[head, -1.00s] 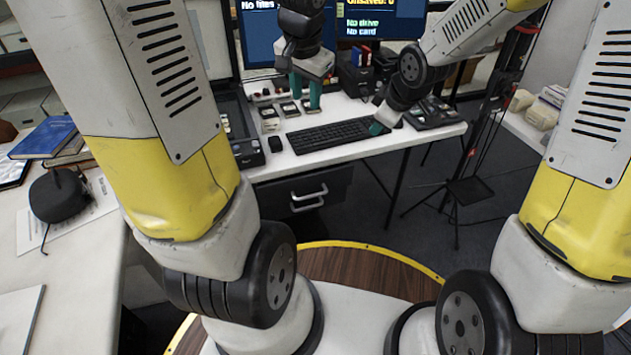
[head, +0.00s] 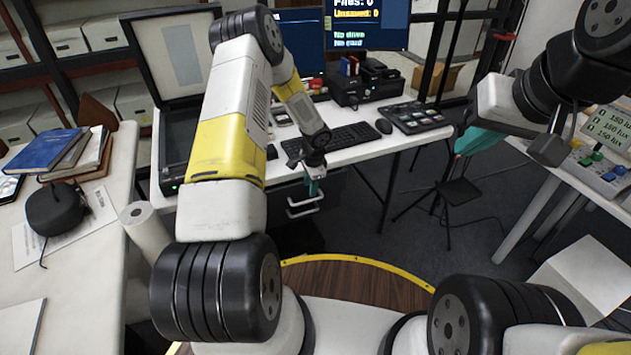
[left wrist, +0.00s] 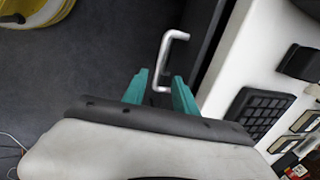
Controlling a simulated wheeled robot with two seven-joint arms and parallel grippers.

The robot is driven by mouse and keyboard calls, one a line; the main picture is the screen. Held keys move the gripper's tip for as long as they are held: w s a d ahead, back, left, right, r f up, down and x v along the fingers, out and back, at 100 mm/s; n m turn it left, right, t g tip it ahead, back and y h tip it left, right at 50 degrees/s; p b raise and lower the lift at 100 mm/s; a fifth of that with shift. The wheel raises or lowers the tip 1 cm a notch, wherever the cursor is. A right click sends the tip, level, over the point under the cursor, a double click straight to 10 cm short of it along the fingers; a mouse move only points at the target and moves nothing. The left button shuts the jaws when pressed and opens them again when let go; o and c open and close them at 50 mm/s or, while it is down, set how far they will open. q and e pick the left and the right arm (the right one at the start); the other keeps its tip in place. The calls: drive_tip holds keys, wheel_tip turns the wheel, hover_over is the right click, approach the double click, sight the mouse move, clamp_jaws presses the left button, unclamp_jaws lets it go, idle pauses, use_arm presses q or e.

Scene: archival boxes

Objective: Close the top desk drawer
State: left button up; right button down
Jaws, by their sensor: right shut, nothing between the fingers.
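A dark drawer unit (head: 285,232) sits under the white desk. Two pale bar handles (head: 303,212) show on its front, one above the other, partly behind my left gripper. My left gripper (head: 314,187) points down in front of the unit at the upper handle. In the left wrist view its teal fingers (left wrist: 161,87) are apart, with one silver handle (left wrist: 172,58) just beyond and its near end between the tips. I cannot tell whether they touch. How far the top drawer stands out is hidden by my arm. My right gripper (head: 474,142) is shut and empty, right of the desk.
On the desk (head: 372,152) are a keyboard (head: 358,136), a mouse (head: 384,126), a button panel (head: 415,117) and an open scanner (head: 177,150). A tripod (head: 458,190) stands to the right. A side table (head: 85,235) with books is at left.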

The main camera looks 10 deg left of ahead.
sight(309, 200)
use_arm(q)
drive_tip(key=f, duration=0.4)
drive_tip(key=w+f, duration=0.1)
drive_tip(key=f, duration=0.2)
drive_tip(key=shift+a, duration=0.4)
drive_tip(key=shift+r, duration=0.1)
clamp_jaws()
idle(0.8)
